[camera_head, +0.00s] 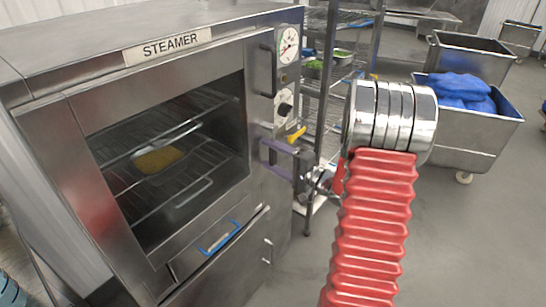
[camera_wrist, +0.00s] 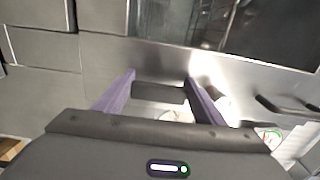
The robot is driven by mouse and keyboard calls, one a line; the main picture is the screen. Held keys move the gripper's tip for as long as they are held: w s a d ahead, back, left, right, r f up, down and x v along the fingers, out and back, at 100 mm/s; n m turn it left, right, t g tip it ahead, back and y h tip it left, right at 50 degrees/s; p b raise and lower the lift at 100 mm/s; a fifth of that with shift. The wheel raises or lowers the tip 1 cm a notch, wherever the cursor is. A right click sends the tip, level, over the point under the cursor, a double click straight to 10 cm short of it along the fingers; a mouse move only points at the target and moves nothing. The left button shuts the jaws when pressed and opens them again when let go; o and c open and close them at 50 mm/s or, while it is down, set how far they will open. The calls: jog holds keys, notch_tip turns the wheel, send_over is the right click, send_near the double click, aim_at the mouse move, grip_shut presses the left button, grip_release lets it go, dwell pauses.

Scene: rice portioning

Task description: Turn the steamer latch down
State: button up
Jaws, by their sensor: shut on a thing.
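The steel steamer (camera_head: 168,45) stands on the left in the head view, with its windowed door shut. My gripper (camera_head: 276,158) is at the right edge of the steamer's front, below the gauge and the knob. Its purple fingers show in the wrist view (camera_wrist: 165,93), one on each side of a short dark block that looks like the latch (camera_wrist: 173,93). The gripper is shut on it. In the head view my fingers and wrist largely hide the latch, so its exact angle cannot be told.
A tray of yellow food (camera_head: 158,159) lies on a rack behind the door window. A dark door handle (camera_head: 267,70) and a dial gauge (camera_head: 289,44) are above my gripper. A wire shelf (camera_head: 322,90) stands close behind. A steel cart (camera_head: 480,128) with blue bags is at right.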

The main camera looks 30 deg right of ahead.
jog(key=shift+f, duration=0.3)
jog(key=o, duration=1.5)
jog(key=shift+r, duration=0.15)
jog(key=v, duration=1.3)
jog(key=shift+s, duration=0.4)
jog(key=shift+d, duration=0.1)
